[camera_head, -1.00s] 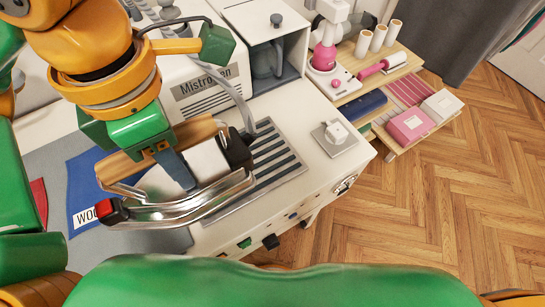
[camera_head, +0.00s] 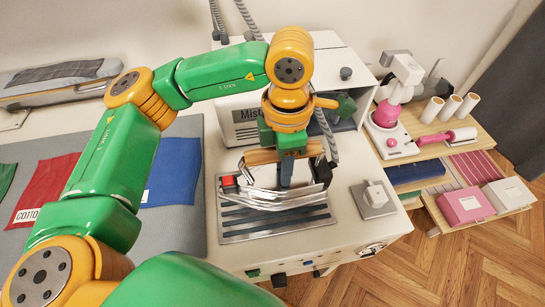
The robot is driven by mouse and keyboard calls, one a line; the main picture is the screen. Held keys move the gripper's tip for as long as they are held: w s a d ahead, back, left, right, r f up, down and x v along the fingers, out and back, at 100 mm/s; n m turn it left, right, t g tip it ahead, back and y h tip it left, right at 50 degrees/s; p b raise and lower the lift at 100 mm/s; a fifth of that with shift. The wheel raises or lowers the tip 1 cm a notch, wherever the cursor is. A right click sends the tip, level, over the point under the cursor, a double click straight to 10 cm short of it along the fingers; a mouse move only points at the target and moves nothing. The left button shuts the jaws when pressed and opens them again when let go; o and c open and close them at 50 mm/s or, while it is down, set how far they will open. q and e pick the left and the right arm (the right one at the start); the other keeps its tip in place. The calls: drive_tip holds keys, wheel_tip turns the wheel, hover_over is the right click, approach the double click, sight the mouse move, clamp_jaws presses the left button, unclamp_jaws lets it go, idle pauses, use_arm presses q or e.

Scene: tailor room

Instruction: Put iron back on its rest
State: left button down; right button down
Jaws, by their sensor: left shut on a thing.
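The iron (camera_head: 282,198) has a silver body, a wooden handle, a red part at its left end and a black part at its right end. My left gripper (camera_head: 286,178) is shut on it, coming down from above at the handle. The rest (camera_head: 240,233) is a metal plate with dark slats on the white ironing station. The iron is over the rear part of the rest; I cannot tell whether it touches the slats. The gripper hides part of the handle. My right gripper is not in view.
A blue cloth (camera_head: 175,170) and a red cloth (camera_head: 47,185) lie on the grey mat (camera_head: 175,220) at left.

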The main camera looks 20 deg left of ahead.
use_arm(q)
drive_tip(key=shift+w+f, duration=0.2)
drive_tip(key=f, duration=0.1)
drive_tip(key=f+p, duration=0.2)
drive_tip(key=shift+w+f, duration=0.15)
drive_tip(key=shift+w, duration=0.15)
drive_tip(key=shift+f, duration=0.3)
drive_tip(key=c, duration=1)
unclamp_jaws()
drive_tip(key=shift+f+b, duration=0.15)
drive_tip(key=shift+b, duration=0.15)
drive_tip(key=o, duration=0.4)
drive_tip(key=shift+s, duration=0.15)
drive_tip(key=shift+o, duration=0.2)
drive_tip(key=shift+d, duration=0.1)
drive_tip(key=shift+r, duration=0.2)
